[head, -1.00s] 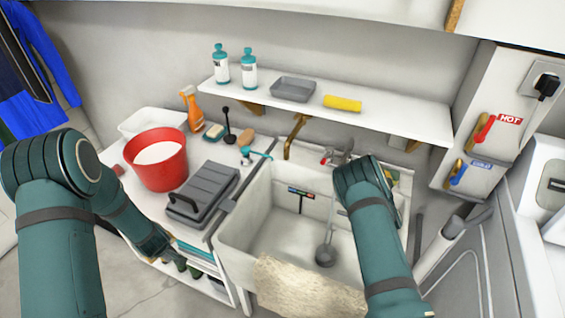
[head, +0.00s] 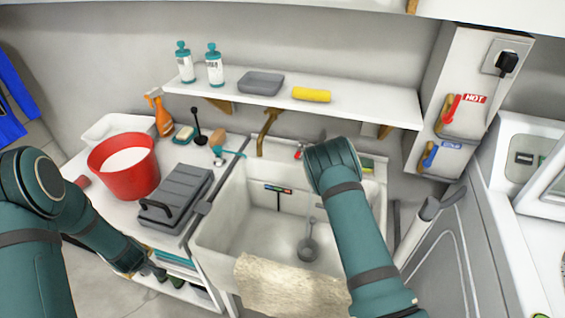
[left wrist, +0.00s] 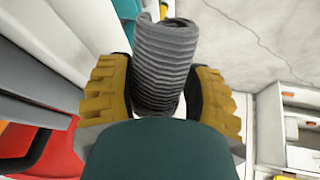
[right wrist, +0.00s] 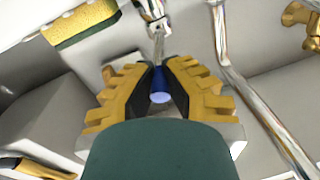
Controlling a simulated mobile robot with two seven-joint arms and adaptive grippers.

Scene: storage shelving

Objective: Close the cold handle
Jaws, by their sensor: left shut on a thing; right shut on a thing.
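A blue handle (right wrist: 160,88) on a chrome stem sits between the fingers of my right gripper (right wrist: 161,72) in the right wrist view. The fingers are closed around it. In the head view my right wrist covers the fingers and that handle at the back of the white sink (head: 228,215). The tap's red handle (head: 299,153) shows just left of my wrist. My left gripper (head: 142,268) is low by the counter's front. In the left wrist view, my left gripper (left wrist: 160,85) is shut on a grey ribbed hose-like piece (left wrist: 160,65).
A wall panel right of the sink carries a red lever (head: 450,108) marked HOT and a blue lever (head: 430,155) below it. A red bucket (head: 125,172) and a grey case (head: 175,198) stand on the left counter. A beige cloth (head: 290,290) hangs over the sink's front.

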